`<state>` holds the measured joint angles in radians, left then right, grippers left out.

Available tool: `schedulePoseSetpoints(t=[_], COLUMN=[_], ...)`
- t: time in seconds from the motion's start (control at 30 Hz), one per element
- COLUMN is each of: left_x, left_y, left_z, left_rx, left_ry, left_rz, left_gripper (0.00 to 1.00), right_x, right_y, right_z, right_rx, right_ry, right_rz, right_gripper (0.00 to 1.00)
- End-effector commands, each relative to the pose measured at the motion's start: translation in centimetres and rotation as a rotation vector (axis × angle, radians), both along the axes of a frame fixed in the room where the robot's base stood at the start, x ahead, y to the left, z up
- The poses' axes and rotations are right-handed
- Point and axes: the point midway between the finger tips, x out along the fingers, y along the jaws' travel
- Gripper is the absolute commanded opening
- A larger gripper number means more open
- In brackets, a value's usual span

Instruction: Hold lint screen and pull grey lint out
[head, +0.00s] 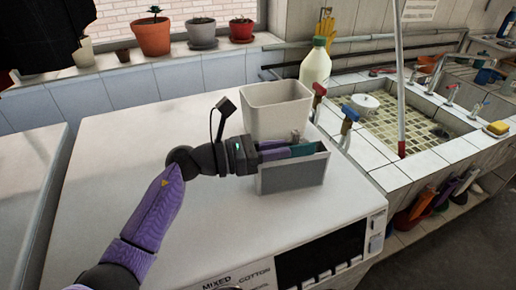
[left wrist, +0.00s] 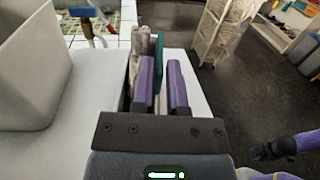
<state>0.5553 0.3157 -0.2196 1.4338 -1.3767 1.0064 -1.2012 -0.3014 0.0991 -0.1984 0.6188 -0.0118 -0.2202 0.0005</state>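The lint screen is a grey, box-like frame (head: 291,178) standing upright on the white machine top, near its front edge. My left gripper (head: 285,150) reaches in from the left at the screen's top opening. Contact with the lint cannot be told. My right gripper (left wrist: 272,150) appears only at the lower right of the left wrist view; its fingers are unclear.
A white bin (head: 275,108) stands just behind the screen. A bottle (head: 315,66) and the tiled sink (head: 375,165) lie to the right. Potted plants (head: 152,36) line the sill. The machine top (head: 120,150) is clear to the left.

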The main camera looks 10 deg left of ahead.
Motion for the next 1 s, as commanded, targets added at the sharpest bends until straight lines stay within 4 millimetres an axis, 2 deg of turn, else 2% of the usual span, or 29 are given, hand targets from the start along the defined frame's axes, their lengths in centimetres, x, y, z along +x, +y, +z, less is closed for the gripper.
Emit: schedulePoseSetpoints(t=[0.17, 0.27, 0.3, 1.0], left_x=[0.02, 0.01, 0.01, 0.0], left_y=[-0.04, -0.03, -0.03, -0.01], left_z=[-0.01, 0.0, 0.0, 0.03], left_rx=[0.0, 0.0, -0.001, -0.001], left_ry=[0.001, 0.001, 0.0, 0.0], left_rz=[0.0, 0.0, 0.0, 0.0], left_gripper=[0.18, 0.01, 0.0, 0.0], right_x=[-0.03, -0.04, -0.05, -0.05], right_y=[0.15, 0.21, 0.22, 0.32], right_z=[-0.01, -0.02, -0.02, -0.01], right_rx=[0.002, 0.003, 0.004, 0.005], right_ry=[0.0, 0.001, 0.001, 0.0], right_rz=[0.0, 0.001, 0.001, 0.002], right_gripper=[0.44, 0.44, 0.44, 0.44])
